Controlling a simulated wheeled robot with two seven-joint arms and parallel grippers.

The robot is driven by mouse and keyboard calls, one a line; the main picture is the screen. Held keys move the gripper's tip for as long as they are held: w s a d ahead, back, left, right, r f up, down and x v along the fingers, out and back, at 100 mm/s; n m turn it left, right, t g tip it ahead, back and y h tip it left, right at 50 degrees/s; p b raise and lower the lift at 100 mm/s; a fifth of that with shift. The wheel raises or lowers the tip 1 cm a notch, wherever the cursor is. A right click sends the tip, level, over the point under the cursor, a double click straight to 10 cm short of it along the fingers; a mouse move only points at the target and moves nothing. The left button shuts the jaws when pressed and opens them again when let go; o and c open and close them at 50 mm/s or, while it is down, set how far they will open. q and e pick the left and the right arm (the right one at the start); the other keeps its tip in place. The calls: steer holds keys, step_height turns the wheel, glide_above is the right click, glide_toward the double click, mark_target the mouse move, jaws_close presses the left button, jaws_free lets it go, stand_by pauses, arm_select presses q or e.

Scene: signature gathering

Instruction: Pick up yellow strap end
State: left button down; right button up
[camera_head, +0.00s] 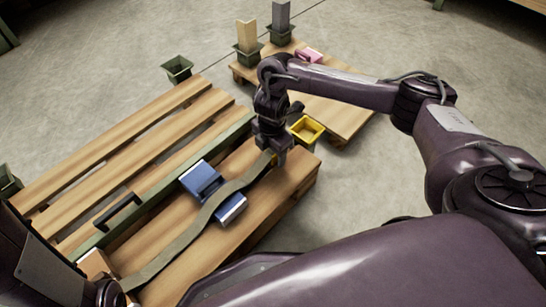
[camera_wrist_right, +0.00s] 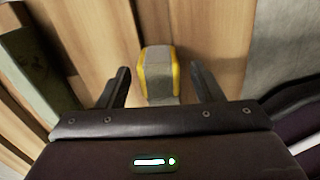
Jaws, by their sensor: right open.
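A grey-olive strap (camera_head: 203,216) runs across the wooden pallet from the lower left to beneath my right gripper. Its end (camera_wrist_right: 158,72) has yellow edges and lies on the boards in the right wrist view. My right gripper (camera_head: 277,158) is over that end in the head view, hiding most of it. In the wrist view the right gripper (camera_wrist_right: 163,85) is open, with one finger on each side of the strap end and gaps between. My left gripper (camera_head: 112,292) shows only partly at the lower left; its fingers cannot be made out.
The strap passes over a blue block-like object (camera_head: 202,178) on the pallet (camera_head: 165,116). A green bar with a black handle (camera_head: 118,212) lies along the pallet. A yellow bin (camera_head: 307,129) and a pink item (camera_head: 309,55) are at a second pallet behind. A green bin (camera_head: 177,68) stands on the floor.

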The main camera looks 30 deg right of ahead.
steer(key=shift+r, duration=0.1)
steer(key=c, duration=1.1)
steer(key=shift+r, duration=0.1)
